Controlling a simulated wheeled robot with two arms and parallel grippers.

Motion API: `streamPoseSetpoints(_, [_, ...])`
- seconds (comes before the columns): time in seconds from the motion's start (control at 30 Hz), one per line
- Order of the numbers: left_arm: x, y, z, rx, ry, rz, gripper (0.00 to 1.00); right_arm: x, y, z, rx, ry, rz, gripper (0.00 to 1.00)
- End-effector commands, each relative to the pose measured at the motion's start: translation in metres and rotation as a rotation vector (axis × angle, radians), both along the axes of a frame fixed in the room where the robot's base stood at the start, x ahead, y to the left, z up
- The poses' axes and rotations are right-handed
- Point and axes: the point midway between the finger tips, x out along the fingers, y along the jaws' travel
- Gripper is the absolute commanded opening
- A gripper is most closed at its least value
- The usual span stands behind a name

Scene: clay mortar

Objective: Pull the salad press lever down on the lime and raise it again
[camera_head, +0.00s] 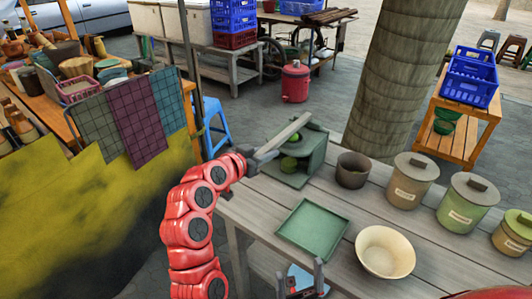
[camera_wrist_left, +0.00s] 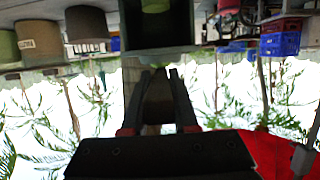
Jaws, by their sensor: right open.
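The salad press (camera_head: 312,160) is a dark green box on the table, also in the left wrist view (camera_wrist_left: 155,45). Its grey lever (camera_head: 288,135) is raised at a slant, its lower end toward my left gripper (camera_head: 262,155). A round green lime (camera_head: 288,163) sits inside the press, partly shadowed. My left gripper is at the lever's near end; in the left wrist view its two fingers (camera_wrist_left: 160,74) stand a little apart, and their grip on the lever is unclear. My right gripper (camera_head: 301,277) is open and empty at the bottom, below the green tray.
A green square tray (camera_head: 313,231) and a cream bowl (camera_head: 385,252) are in front on the table. A brown pot (camera_head: 352,170) stands right of the press, with several lidded canisters (camera_head: 412,180) further right. A tree trunk rises behind.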

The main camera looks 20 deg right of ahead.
Motion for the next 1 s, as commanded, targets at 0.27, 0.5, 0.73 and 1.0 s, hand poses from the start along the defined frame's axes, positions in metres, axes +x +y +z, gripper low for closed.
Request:
streamPoseSetpoints(0.27, [0.000,0.000,-0.002,0.003,0.004,-0.001,0.57,0.000,0.000,0.000,0.000,0.000,0.000,0.82])
streamPoseSetpoints(0.5, [-0.001,0.001,-0.001,0.002,0.003,-0.001,0.57,0.000,0.000,0.000,0.000,0.000,0.000,0.82])
streamPoseSetpoints(0.73, [-0.015,0.019,0.005,0.000,0.003,0.000,0.57,0.000,0.000,-0.002,0.000,0.000,0.000,0.82])
streamPoseSetpoints(1.0, [-0.045,0.063,0.023,-0.001,-0.001,0.003,0.57,0.000,0.000,-0.003,0.000,0.000,0.000,0.82])
